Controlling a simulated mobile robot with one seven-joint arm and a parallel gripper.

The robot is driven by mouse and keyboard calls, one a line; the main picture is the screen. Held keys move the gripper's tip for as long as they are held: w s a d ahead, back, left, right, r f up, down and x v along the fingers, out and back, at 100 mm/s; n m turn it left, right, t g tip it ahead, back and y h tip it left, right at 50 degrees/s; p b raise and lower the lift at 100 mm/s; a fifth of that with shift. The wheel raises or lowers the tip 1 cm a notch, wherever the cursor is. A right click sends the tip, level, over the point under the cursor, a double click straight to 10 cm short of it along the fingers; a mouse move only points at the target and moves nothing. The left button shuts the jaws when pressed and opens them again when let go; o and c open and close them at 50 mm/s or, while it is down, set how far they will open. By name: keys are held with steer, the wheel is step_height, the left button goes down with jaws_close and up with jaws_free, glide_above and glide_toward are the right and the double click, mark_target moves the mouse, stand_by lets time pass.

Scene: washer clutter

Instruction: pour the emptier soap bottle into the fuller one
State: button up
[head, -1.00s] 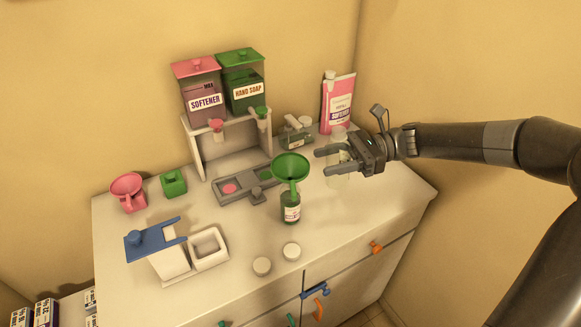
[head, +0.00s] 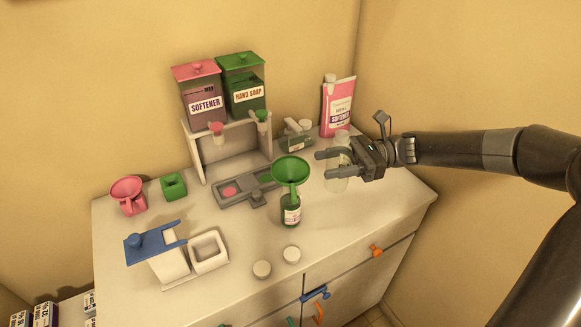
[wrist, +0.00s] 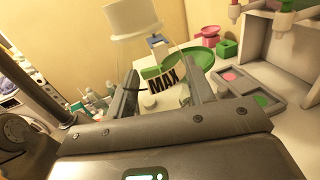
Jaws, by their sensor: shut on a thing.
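My gripper (head: 325,164) is shut on a clear soap bottle (head: 337,184), at the right of the counter. In the wrist view the clear bottle (wrist: 135,55) stands between the fingers, with a white top and a black MAX mark. I cannot make out its soap level. The other soap bottle (head: 291,215), dark green with a white label, stands upright on the counter to the left of my gripper. A green funnel (head: 290,170) sits in its mouth. I cannot tell whether the held bottle touches the counter.
A dispenser stand (head: 200,160) with softener and hand soap tanks is behind. A grey tray (head: 235,198) lies left of the funnel. A pink softener pouch (head: 338,106) and a tipped-looking bottle (head: 296,138) are behind my gripper.

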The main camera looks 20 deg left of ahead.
mark_target(335, 141)
steer(key=shift+r, duration=0.1)
steer(key=shift+r, duration=2.4)
steer(key=d+f+m+t, duration=1.3)
steer(key=d+f+t, duration=0.65)
steer(key=f, duration=0.25)
steer(key=w+d+f+m+t+h, duration=0.2)
steer(key=d+f+m+t+h, duration=0.2)
steer(key=f+h, duration=0.3)
steer(key=w+d+f+m+t+h, duration=0.3)
steer(key=d+f+m+h, duration=0.2)
steer(key=f+m+h, duration=0.2)
steer(key=shift+w+f+t+h, duration=0.2)
steer(key=shift+f+t+h, duration=0.2)
steer(key=shift+h, duration=0.3)
